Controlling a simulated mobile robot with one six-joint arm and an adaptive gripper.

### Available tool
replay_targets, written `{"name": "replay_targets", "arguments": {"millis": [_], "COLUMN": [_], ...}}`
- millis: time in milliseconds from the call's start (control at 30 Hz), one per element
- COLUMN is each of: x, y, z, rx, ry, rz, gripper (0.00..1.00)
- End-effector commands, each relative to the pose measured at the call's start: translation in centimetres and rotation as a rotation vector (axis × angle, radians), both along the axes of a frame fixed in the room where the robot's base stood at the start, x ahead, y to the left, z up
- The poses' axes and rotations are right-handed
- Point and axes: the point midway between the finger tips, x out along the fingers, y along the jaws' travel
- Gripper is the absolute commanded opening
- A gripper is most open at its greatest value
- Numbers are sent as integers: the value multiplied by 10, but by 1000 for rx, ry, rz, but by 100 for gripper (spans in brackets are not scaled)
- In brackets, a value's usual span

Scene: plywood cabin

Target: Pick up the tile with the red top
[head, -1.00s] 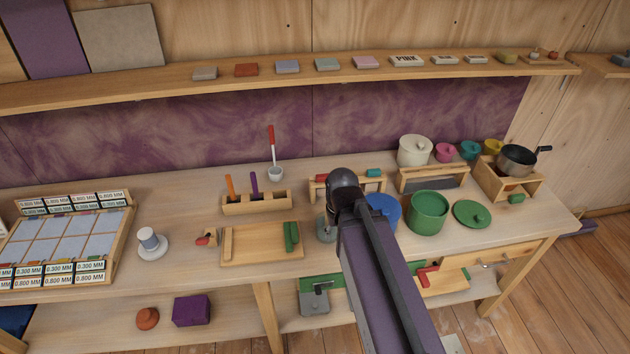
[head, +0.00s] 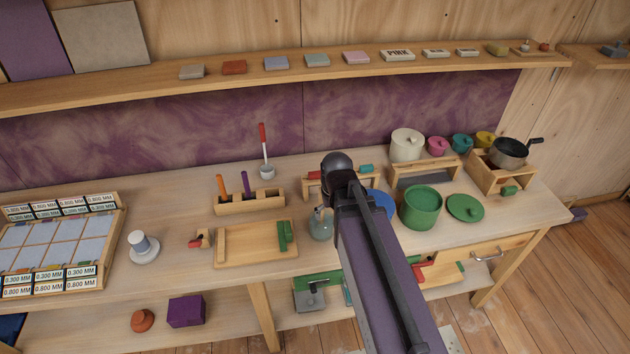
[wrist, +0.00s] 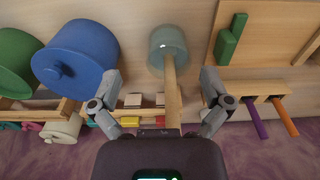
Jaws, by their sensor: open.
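A flat orange-red tile (head: 233,67) lies on the long wall shelf, between a grey-brown tile and a lilac one. It is the reddest tile I make out there; I cannot tell its sides from its top. My gripper (wrist: 160,76) is open over the workbench, well below the shelf tile. In the wrist view a wooden stick stands between its two fingers, rising from a greenish glass jar (wrist: 168,46). The jar also shows in the head view (head: 321,225). My arm hides the gripper in the head view.
A blue lidded pot (wrist: 75,58) stands beside one finger, and a wooden holder with orange and purple sticks (wrist: 262,92) beside the other. A green pot (head: 420,208) stands right of my arm. A rack of labelled tiles (head: 55,243) is at the left.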

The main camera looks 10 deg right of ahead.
Motion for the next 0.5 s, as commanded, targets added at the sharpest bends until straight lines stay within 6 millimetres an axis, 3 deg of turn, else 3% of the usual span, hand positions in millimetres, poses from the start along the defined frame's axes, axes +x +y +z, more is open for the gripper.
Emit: {"name": "replay_targets", "arguments": {"millis": [33,300,400,500], "x": [26,147,179,196], "y": [0,1,1,2], "z": [8,38,47,51], "rx": [0,-1,0,0], "ry": [-29,-225,-282,-316], "rz": [-2,-1,-1,0], "gripper": [100,100,100,100]}}
